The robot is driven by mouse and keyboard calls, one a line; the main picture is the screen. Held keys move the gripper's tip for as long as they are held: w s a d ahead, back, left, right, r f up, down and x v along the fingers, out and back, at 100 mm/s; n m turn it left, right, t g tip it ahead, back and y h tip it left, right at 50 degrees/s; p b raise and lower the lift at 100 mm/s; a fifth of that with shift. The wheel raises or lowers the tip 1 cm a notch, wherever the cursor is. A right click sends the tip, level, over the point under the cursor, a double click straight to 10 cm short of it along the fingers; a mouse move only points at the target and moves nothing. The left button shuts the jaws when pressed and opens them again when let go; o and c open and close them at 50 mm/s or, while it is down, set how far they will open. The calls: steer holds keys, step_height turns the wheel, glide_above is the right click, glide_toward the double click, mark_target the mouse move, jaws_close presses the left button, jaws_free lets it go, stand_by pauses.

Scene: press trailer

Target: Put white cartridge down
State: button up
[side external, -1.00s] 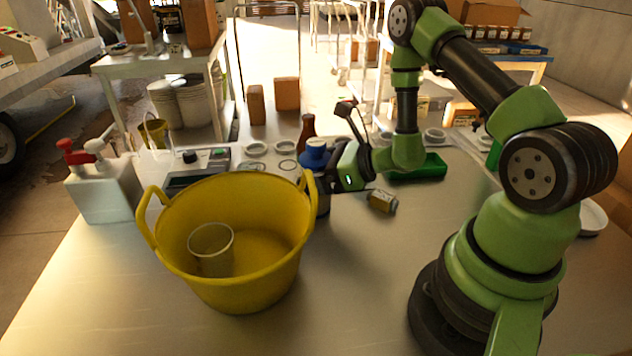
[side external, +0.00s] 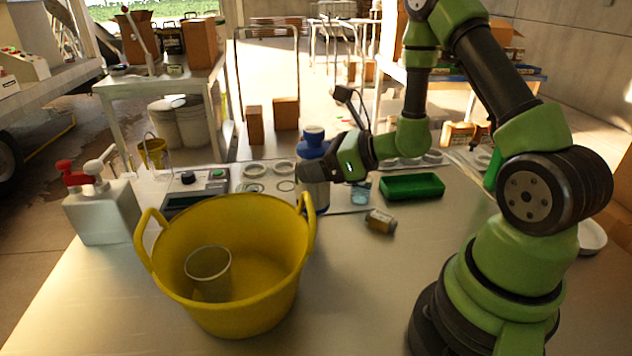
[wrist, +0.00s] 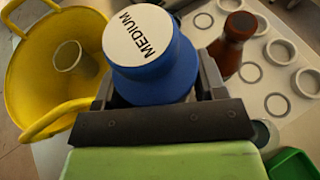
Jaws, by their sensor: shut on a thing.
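My gripper (side external: 316,172) is shut on a container with a blue cap and a pale grey body (side external: 318,196). In the wrist view, its blue cap (wrist: 158,72) has a white top marked MEDIUM and sits between the fingers. The container is upright, just behind the right handle of the yellow basin. I see no other thing that is clearly a white cartridge.
The yellow basin (side external: 270,275) holds a cup (side external: 209,275). A small can (side external: 380,221) lies right of the gripper, near a green tray (side external: 412,185) and a clear bluish jar (side external: 361,190). A brown bottle (wrist: 232,42) stands near ring holders (wrist: 282,53).

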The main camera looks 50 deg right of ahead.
mark_target(312, 133)
steer(key=r, duration=0.2)
steer(key=a+r, duration=0.1)
steer(key=r, duration=0.3)
steer(key=shift+w+a, duration=0.15)
steer(key=shift+a, duration=0.15)
steer(key=s+a+r, duration=0.1)
steer(key=a+r, duration=0.4)
steer(key=r, duration=0.2)
steer(key=shift+s+a+r, duration=0.15)
steer(key=shift+r, duration=0.15)
step_height(312, 133, up, 5)
steer(key=w+a+n+g+y, duration=0.3)
steer(key=w+a+n+y, duration=0.1)
steer(key=a, duration=1)
steer(key=s+a+n+g+y, duration=0.2)
steer(key=a+n, duration=0.1)
steer(key=a, duration=0.7)
steer(key=s+a+n+g+y, duration=0.2)
steer(key=s+a, duration=0.1)
steer(key=a, duration=0.7)
step_height(312, 133, down, 24)
steer(key=shift+a+r, duration=0.15)
steer(key=shift+a, duration=0.2)
